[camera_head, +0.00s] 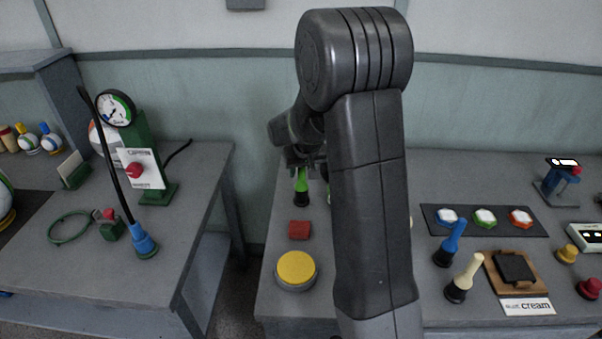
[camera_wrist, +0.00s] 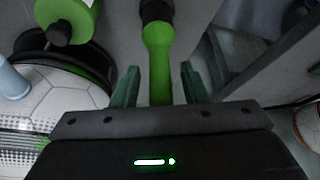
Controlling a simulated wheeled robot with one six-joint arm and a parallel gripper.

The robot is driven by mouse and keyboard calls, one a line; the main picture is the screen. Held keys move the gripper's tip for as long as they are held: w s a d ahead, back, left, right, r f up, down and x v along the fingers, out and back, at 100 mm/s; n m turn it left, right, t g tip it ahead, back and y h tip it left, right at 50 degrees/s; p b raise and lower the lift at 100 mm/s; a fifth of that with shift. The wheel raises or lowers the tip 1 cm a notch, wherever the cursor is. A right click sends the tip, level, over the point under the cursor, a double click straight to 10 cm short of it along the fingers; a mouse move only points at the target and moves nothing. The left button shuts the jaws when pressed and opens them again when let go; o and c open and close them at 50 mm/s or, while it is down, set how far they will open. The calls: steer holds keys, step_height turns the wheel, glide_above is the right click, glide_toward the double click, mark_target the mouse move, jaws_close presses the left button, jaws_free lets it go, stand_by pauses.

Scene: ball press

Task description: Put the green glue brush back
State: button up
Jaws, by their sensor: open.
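The green glue brush (camera_head: 301,181) stands upright with its black lower end on the right-hand table, near the back left. In the wrist view the green brush (camera_wrist: 159,65) lies between my two fingers, with its black end at the top of the picture. My gripper (camera_head: 304,164) is at the upper part of the brush, partly hidden by my own arm. In the wrist view my gripper (camera_wrist: 157,82) is open, one finger on each side of the green handle, with visible gaps on both sides.
A red block (camera_head: 300,230) and a yellow round button (camera_head: 296,270) are in front of the brush. A blue brush (camera_head: 450,243) and a cream brush (camera_head: 464,278) stand in black bases to the right. Another green part (camera_wrist: 68,20) and a ball (camera_wrist: 60,105) are close by.

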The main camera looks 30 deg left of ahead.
steer(key=v, duration=0.9)
steer(key=shift+d+r, duration=0.15)
steer(key=shift+r, duration=0.2)
steer(key=shift+s, duration=0.1)
